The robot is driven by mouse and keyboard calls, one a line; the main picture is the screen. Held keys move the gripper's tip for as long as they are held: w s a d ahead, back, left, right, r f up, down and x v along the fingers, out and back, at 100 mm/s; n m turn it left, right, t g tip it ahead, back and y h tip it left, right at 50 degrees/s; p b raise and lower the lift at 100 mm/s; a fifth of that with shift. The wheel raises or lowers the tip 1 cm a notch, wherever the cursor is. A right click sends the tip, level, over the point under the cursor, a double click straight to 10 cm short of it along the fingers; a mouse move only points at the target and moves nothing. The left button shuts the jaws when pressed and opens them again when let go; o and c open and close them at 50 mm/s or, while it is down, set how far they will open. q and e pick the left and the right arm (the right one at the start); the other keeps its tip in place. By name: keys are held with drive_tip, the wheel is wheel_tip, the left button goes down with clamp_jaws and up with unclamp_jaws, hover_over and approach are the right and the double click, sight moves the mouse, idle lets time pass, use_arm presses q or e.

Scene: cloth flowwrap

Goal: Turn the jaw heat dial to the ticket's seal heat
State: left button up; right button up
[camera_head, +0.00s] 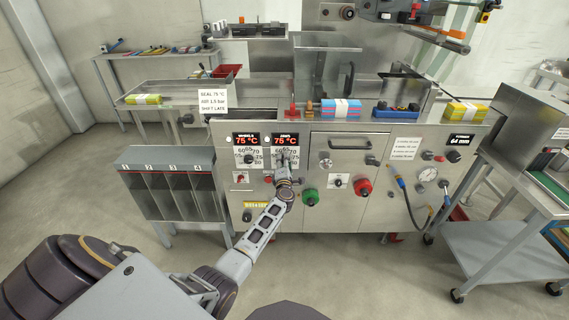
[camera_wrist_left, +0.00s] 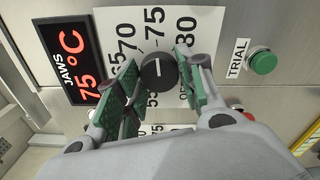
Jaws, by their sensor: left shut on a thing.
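The jaw heat dial is a black knob (camera_wrist_left: 157,71) with a white mark, on a white scale plate in the left wrist view. Its numbers are partly hidden by my fingers. My left gripper (camera_wrist_left: 160,80) has its green-padded fingers on either side of the knob and is shut on it. In the head view my left gripper (camera_head: 284,168) reaches the dial from below and covers much of it. The JAWS display (camera_head: 285,140) reads 75 °C; it also shows in the left wrist view (camera_wrist_left: 77,62). The ticket (camera_head: 213,101) reads SEAL 75 °C. My right gripper is out of view.
The WHEELS display (camera_head: 246,140) reads 75 °C, with its own dial (camera_head: 249,158) just left of the jaw dial. A green TRIAL button (camera_wrist_left: 262,61) is beside the scale. Below right are a green knob (camera_head: 311,196) and a red knob (camera_head: 363,187).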

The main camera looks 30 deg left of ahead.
use_arm(q)
drive_tip(key=shift+d, duration=0.1)
drive_tip(key=o, duration=1)
drive_tip(key=shift+s+d, duration=0.1)
drive_tip(key=shift+v, duration=5.85)
drive_tip(key=shift+s+f, duration=0.1)
